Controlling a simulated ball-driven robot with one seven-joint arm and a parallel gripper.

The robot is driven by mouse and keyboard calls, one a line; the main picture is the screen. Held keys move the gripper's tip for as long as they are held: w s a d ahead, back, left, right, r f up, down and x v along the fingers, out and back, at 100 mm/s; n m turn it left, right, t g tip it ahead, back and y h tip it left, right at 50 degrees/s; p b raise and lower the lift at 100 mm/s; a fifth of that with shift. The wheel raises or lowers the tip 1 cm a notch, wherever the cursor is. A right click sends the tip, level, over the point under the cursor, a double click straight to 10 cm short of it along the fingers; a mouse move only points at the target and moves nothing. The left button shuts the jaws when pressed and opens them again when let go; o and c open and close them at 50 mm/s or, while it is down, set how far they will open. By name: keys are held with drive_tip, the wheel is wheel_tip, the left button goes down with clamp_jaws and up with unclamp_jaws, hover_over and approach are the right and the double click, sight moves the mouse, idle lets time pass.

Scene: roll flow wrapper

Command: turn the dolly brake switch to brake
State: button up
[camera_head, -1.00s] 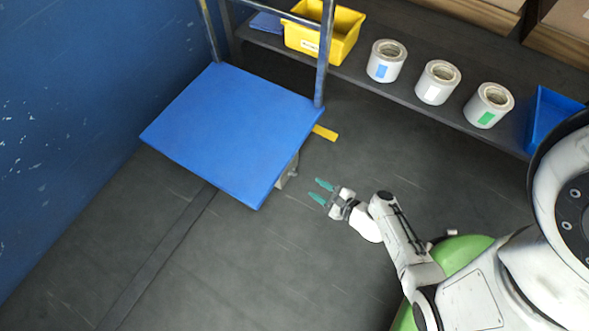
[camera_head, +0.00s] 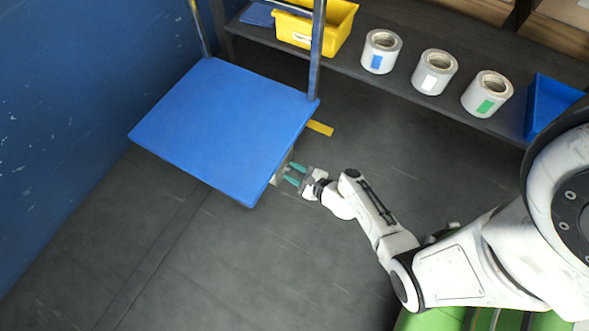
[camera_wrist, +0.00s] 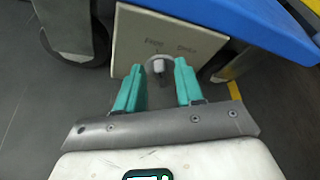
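The blue dolly (camera_head: 222,128) stands at the left in the head view. Its brake panel, a pale plate (camera_wrist: 133,40) with small unreadable lettering, hangs under the blue deck (camera_wrist: 262,22) in the wrist view. The brake switch (camera_wrist: 158,66) is a round grey knob with a darker bar, low on the plate. My gripper (camera_head: 290,175) is beside the dolly's right edge. In the wrist view its two teal fingers (camera_wrist: 160,88) are apart, with the switch showing between their tips. I cannot tell whether they touch it. Nothing is held.
A dark caster wheel (camera_wrist: 75,35) is left of the plate. A yellow floor mark (camera_head: 320,128) lies beside the dolly. A shelf behind holds a yellow bin (camera_head: 335,30), three white rolls (camera_head: 434,72) and a blue bin (camera_head: 550,108). The floor in front is clear.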

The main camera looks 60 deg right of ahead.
clamp_jaws()
drive_tip(key=shift+r, duration=0.15)
drive_tip(key=shift+d+r+m+y+p, duration=0.2)
drive_tip(key=shift+m+y+p, duration=0.4)
drive_tip(key=shift+p, duration=0.4)
drive_tip(key=shift+d+m+y+p, duration=0.3)
drive_tip(key=shift+m+y+p, duration=0.3)
drive_tip(key=shift+m, duration=0.4)
drive_tip(key=shift+d+f+m+y, duration=0.15)
drive_tip(key=shift+m+y, duration=0.2)
drive_tip(key=shift+m, duration=0.2)
drive_tip(key=shift+d+f+m+y, duration=0.15)
drive_tip(key=shift+m+y, duration=0.2)
drive_tip(key=shift+m, duration=0.2)
drive_tip(key=shift+d+m+y+b, duration=0.3)
drive_tip(key=shift+m+y+b, duration=0.3)
drive_tip(key=shift+m+y, duration=0.5)
drive_tip(key=shift+m, duration=0.3)
